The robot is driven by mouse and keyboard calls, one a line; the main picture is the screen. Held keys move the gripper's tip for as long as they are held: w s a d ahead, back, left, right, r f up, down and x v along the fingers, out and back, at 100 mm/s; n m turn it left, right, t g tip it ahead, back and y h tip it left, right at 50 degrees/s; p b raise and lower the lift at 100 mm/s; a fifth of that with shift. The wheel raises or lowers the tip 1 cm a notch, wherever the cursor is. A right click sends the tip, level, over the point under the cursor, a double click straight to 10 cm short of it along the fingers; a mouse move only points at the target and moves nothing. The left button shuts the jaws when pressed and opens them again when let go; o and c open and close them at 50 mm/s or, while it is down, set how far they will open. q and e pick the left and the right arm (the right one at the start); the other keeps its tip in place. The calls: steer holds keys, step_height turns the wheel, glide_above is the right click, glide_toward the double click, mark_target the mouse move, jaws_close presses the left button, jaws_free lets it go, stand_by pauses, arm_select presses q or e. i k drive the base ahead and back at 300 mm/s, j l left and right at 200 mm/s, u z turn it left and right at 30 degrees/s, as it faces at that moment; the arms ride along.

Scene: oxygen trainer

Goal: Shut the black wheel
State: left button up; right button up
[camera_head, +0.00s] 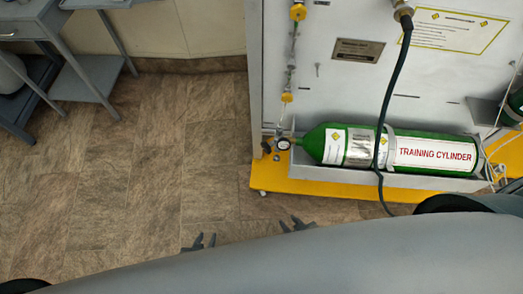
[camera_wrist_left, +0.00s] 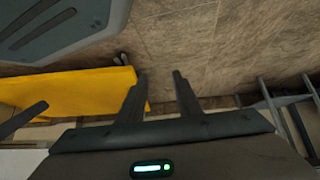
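A green training cylinder (camera_head: 419,153) lies on its side in a grey tray on the yellow base (camera_head: 330,190) of a pale panel stand. At its left end are a round gauge (camera_head: 283,144) and a small dark knob (camera_head: 266,148), which may be the black wheel; it is too small to tell its setting. My left gripper (camera_head: 206,241) is open and empty over the floor, below and left of the knob. Its parted fingers also show in the left wrist view (camera_wrist_left: 160,88). Neither touches the fittings.
A black hose (camera_head: 394,80) hangs from the panel across the cylinder. A thin line with yellow fittings (camera_head: 287,97) runs down the panel's left side. A grey table (camera_head: 40,28) stands at upper left. The floor (camera_head: 140,150) between is clear.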

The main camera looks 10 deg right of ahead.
mark_target(266, 147)
steer(key=j+z, duration=0.15)
steer(key=z, duration=0.35)
steer(key=j+z, duration=0.15)
steer(key=z, duration=0.3)
steer(key=j+z, duration=0.3)
steer(key=j, duration=0.2)
steer(key=j+z, duration=0.25)
steer(key=j, duration=0.3)
steer(key=k+j+z, duration=0.15)
steer(key=j+z, duration=0.15)
steer(key=j, duration=0.2)
steer(key=k+j, duration=0.1)
steer(key=j, duration=0.3)
steer(key=k+j, duration=0.1)
steer(key=j, duration=0.3)
steer(key=k+j, duration=0.15)
steer(key=j, duration=0.25)
steer(key=z, duration=0.05)
